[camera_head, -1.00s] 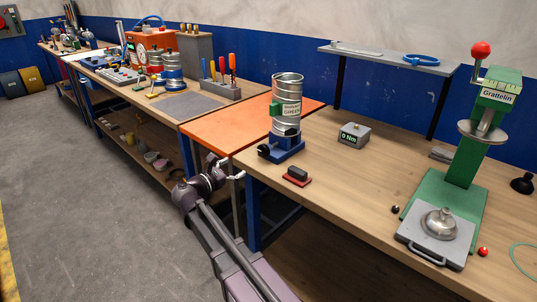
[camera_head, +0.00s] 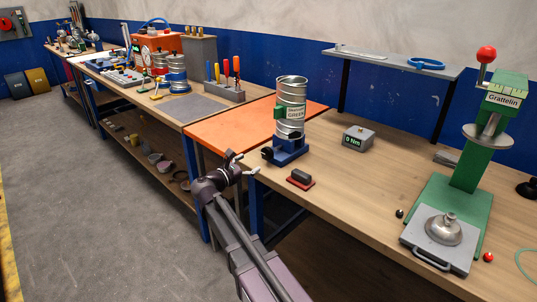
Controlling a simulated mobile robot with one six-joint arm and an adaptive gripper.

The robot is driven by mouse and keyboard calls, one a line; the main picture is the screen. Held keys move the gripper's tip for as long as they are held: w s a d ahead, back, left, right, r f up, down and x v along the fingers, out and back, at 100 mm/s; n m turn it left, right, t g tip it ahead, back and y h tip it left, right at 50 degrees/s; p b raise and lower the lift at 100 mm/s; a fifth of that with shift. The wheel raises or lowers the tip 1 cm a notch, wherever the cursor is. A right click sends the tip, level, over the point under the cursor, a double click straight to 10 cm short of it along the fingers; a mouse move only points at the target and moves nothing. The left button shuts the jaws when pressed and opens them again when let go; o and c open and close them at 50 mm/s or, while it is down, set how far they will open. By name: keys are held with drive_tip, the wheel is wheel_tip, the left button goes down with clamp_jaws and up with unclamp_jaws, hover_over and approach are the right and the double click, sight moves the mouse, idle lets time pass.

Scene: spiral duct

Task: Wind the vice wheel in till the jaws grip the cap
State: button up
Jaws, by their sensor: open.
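A blue vice (camera_head: 288,150) stands near the front left corner of the wooden bench. Its small dark wheel (camera_head: 267,153) is at its left side, facing my arm. A silver spiral duct (camera_head: 291,92) with a green-lettered label and a green block on its side stands upright over the vice. A dark band shows between duct and vice; I cannot tell the cap or the jaw gap apart there. My gripper (camera_head: 245,163) is open and empty, just off the bench's front edge, left of and slightly below the wheel in the picture, apart from it.
A black-and-red block (camera_head: 300,179) lies right of the vice near the edge. A grey box reading 0 Nm (camera_head: 358,138) stands behind. A green press (camera_head: 465,180) is at right. An orange board (camera_head: 240,124) lies left; the aisle floor is clear.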

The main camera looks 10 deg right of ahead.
sight(266, 154)
drive_tip(key=x, duration=0.8)
drive_tip(key=c, duration=1)
drive_tip(key=shift+d, duration=0.45)
drive_tip(key=shift+c, duration=0.2)
drive_tip(key=shift+a, duration=0.35)
